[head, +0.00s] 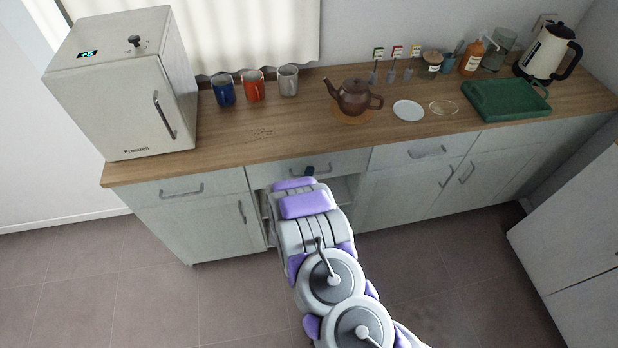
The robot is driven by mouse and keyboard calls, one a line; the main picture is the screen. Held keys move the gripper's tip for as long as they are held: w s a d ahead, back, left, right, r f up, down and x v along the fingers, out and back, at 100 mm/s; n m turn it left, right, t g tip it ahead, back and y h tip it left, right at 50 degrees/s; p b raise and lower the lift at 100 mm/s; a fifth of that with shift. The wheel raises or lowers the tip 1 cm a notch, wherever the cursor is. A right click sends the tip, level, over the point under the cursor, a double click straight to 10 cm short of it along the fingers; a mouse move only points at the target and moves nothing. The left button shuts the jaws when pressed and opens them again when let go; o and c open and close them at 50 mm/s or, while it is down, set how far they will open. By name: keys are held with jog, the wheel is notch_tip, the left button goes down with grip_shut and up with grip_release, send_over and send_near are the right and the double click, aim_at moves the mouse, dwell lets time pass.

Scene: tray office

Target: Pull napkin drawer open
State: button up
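The cabinet under the wooden counter has three drawer fronts in a row: a left one (215,181), a middle one (350,160) and a right one (395,155). No label tells which is the napkin drawer. My arm reaches up to the middle drawer, and my gripper (309,172) is at its front, by its handle. My own wrist covers much of the gripper and the lower part of this drawer. I cannot tell whether the fingers are around the handle or only beside it. All three drawer fronts look about flush with the cabinet.
An open shelf (345,190) lies under the middle drawer. The counter (240,150) holds a small white fridge (130,105), several mugs, a brown teapot (353,97), a white plate (408,110), a green tray (505,99) and a kettle (546,55). The floor before the left cabinet is clear.

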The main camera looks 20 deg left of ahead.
jog(key=shift+w+d+r, duration=0.1)
jog(key=shift+d+r, duration=0.1)
jog(key=shift+d, duration=0.35)
jog(key=shift+c, duration=0.3)
jog(key=shift+a+f, duration=0.15)
jog(key=shift+a, duration=0.25)
jog(key=c, duration=0.6)
jog(key=shift+d, duration=0.1)
grip_shut()
jog(key=shift+d, duration=0.2)
